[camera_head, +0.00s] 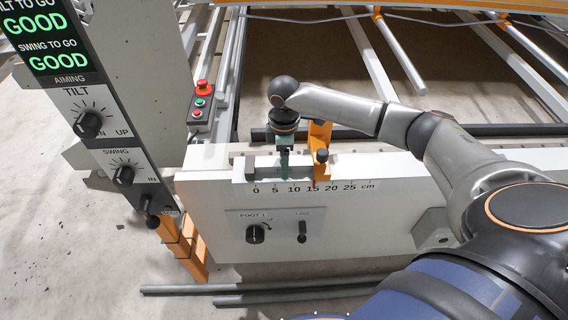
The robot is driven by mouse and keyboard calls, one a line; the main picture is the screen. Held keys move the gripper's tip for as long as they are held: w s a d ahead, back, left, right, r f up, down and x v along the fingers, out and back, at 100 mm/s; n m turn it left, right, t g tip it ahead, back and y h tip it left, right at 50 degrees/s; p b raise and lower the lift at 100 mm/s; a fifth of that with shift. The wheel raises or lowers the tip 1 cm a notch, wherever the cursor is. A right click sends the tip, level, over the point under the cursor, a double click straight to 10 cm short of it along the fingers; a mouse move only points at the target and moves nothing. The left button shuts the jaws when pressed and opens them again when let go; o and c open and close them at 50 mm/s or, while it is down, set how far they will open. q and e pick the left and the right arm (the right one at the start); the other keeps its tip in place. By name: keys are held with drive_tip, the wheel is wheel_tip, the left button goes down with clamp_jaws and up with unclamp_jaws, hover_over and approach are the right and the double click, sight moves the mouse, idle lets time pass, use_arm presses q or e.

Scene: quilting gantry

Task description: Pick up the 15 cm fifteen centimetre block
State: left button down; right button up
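My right gripper (284,176) points down at the ledge above a printed cm scale (313,188), near the 10 mark. I see it nearly edge-on, so its finger gap is hidden. A grey piece (250,165) sits at the 0 end of the ledge. An orange stop (322,170) with a black knob stands near the 15 mark, just right of the gripper. I cannot clearly make out the 15 cm block; the gripper hides part of the ledge between these two. My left gripper is not in view.
A panel (255,233) with a knob and lever is below the scale. A control column (100,120) with two GOOD readouts stands left, beside a red-button box (201,108). Dark rods (260,289) lie on the floor. Gantry rails (390,50) run behind.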

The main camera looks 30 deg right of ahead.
clamp_jaws()
idle(0.3)
idle(0.4)
